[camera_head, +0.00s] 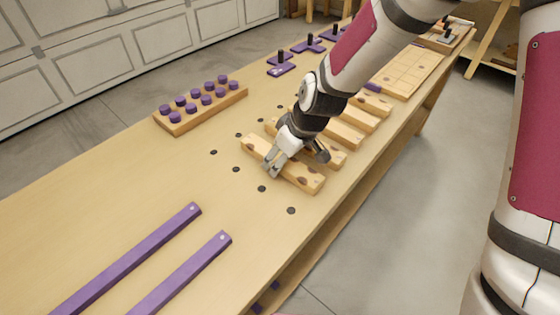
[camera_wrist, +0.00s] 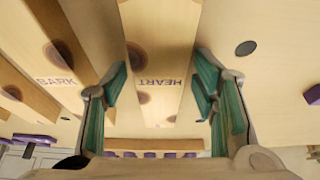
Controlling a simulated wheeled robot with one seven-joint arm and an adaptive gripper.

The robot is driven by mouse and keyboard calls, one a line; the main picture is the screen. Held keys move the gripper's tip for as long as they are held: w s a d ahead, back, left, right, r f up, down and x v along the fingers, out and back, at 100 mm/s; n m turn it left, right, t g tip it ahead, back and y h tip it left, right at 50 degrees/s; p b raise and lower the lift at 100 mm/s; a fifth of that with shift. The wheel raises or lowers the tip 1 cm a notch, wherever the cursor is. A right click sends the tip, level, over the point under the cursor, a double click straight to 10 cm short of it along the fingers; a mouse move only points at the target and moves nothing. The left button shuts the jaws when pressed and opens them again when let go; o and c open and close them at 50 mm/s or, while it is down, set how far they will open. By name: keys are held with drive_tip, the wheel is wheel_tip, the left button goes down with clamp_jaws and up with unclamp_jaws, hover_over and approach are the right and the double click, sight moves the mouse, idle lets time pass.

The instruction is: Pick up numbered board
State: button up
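Several pale wooden boards with dark knots lie in a row on the bench. The nearest board (camera_head: 308,180) is under my gripper (camera_head: 272,167). In the wrist view my gripper (camera_wrist: 161,82) is open and empty, with one teal-padded finger on each side of a board (camera_wrist: 155,55) marked "HEART". A board (camera_wrist: 62,45) marked "BARK" lies to its left. I cannot tell whether the fingers touch the wood. No number is readable on any board. A flat, grid-lined panel (camera_head: 412,72) lies farther along the bench; its markings are too small to read.
A wooden block with purple pegs (camera_head: 200,107) stands left of the boards. Two purple bars (camera_head: 180,272) lie at the near end of the bench (camera_head: 120,205). Purple bases with black posts (camera_head: 281,66) stand farther back. Dark round holes dot the bare bench top.

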drive_tip(key=c, duration=0.9)
drive_tip(key=shift+r, duration=0.1)
